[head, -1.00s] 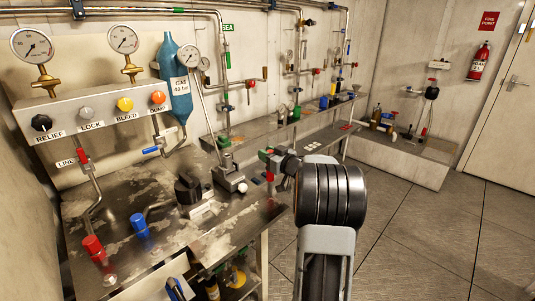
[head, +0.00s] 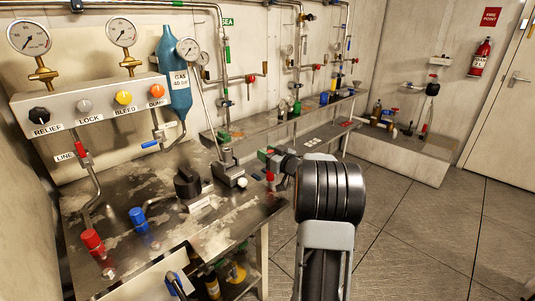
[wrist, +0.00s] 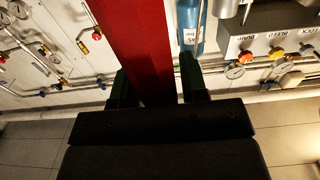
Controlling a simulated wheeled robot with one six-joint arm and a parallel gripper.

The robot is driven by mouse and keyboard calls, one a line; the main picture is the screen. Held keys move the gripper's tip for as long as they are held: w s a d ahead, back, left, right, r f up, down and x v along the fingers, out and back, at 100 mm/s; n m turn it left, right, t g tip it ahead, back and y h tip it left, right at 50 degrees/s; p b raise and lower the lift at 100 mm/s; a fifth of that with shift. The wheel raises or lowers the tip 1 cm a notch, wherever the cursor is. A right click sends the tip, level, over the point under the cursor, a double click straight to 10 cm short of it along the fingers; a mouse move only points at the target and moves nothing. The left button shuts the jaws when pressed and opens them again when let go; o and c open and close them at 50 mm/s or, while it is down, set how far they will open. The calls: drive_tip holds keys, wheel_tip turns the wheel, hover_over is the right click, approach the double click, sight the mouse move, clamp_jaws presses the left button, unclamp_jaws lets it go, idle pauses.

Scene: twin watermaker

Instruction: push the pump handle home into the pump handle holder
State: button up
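In the wrist view a broad red bar, which I take to be the pump handle (wrist: 140,45), runs between the two dark green fingers of my gripper (wrist: 156,88). The fingers sit close on both sides of it. In the head view my gripper (head: 268,155) is small and partly hidden by my arm, with a bit of red below it, over the bench's right edge. A grey metal block (head: 229,174) with a pale knob stands on the bench left of my gripper. It may be the pump or the handle holder; I cannot tell which. No seating contact shows.
The stained metal bench (head: 140,195) carries a black knob unit (head: 187,184), a blue cap (head: 138,217) and a red cap (head: 93,241). A gauge panel (head: 95,105) and a blue gas bottle (head: 173,70) stand behind. The floor (head: 420,230) at right is clear.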

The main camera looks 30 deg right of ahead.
drive_tip(key=o, duration=0.3)
drive_tip(key=shift+f, duration=0.1)
drive_tip(key=s, duration=0.4)
drive_tip(key=s+d, duration=0.1)
drive_tip(key=s, duration=0.4)
drive_tip(key=s+d+p, duration=0.1)
drive_tip(key=s, duration=0.3)
drive_tip(key=shift+s+d, duration=0.25)
drive_tip(key=shift+s, duration=0.05)
drive_tip(key=s+d+f+m+g+h+p, duration=0.2)
drive_tip(key=s+d+f+m+g+h, duration=0.4)
drive_tip(key=g+h, duration=0.4)
drive_tip(key=s+a+r+n+g+y+p, duration=0.1)
drive_tip(key=a+r+p, duration=0.4)
drive_tip(key=a, duration=0.6)
drive_tip(key=s+a+r+n+g+y+p, duration=0.1)
drive_tip(key=s+a+r+y+p, duration=0.2)
drive_tip(key=a, duration=0.9)
drive_tip(key=s+a+r+n+g+y+p, duration=0.2)
drive_tip(key=a+r+p, duration=0.4)
drive_tip(key=a, duration=0.5)
drive_tip(key=shift+s+a+r+y+p, duration=0.2)
drive_tip(key=shift+s+r, duration=0.1)
drive_tip(key=shift+r, duration=0.35)
drive_tip(key=shift+s+a+r+y+p, duration=0.2)
drive_tip(key=shift+s+r, duration=0.1)
drive_tip(key=shift+r, duration=0.3)
